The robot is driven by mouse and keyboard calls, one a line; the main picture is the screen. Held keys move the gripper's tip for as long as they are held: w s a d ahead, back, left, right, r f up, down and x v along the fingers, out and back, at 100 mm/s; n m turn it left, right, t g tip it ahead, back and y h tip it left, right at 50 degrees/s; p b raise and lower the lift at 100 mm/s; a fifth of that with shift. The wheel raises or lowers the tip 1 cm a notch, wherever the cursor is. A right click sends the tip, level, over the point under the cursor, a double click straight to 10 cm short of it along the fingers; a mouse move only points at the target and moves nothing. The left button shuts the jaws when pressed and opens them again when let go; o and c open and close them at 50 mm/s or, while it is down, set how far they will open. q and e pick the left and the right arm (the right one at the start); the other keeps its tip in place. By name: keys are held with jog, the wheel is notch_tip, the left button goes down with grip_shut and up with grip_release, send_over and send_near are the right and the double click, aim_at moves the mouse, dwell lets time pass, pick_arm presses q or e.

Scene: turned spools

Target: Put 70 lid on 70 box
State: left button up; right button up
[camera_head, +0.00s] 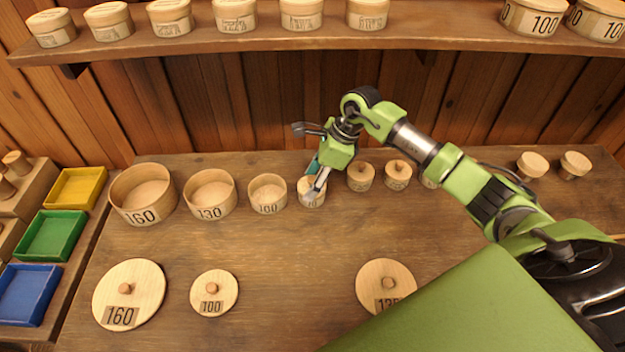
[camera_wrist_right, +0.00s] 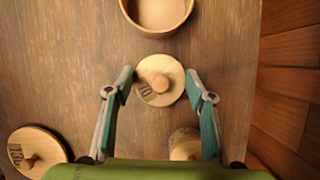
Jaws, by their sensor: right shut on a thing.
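The 70 box (camera_head: 311,202) stands on the table just right of the open 100 box, its label partly covered by my gripper. My right gripper (camera_head: 314,177) is at its top, one finger on the near side and one on the far side. In the right wrist view, the round 70 lid (camera_wrist_right: 158,82) with its knob lies between the fingertips of my right gripper (camera_wrist_right: 159,85), which is shut on it. The lid is over the 70 box and hides its opening; I cannot tell whether it is fully seated. My left gripper is not in view.
Open boxes 160 (camera_head: 143,217), 130 (camera_head: 210,212) and 100 (camera_head: 267,208) stand to the left. Small lidded boxes (camera_head: 360,184) stand close on the right. Lids 160 (camera_head: 121,317), 100 (camera_head: 211,307) and a third large one (camera_head: 385,283) lie in front. A shelf (camera_head: 210,42) runs above.

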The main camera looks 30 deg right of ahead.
aim_at(313, 178)
jog(key=o, duration=1.4)
jog(key=shift+c, duration=0.2)
jog(key=shift+r, duration=0.15)
jog(key=shift+r+p, duration=0.3)
jog(key=shift+r, duration=0.3)
jog(key=shift+r, duration=0.15)
jog(key=shift+r+p, duration=1.75)
jog(key=shift+r, duration=1.6)
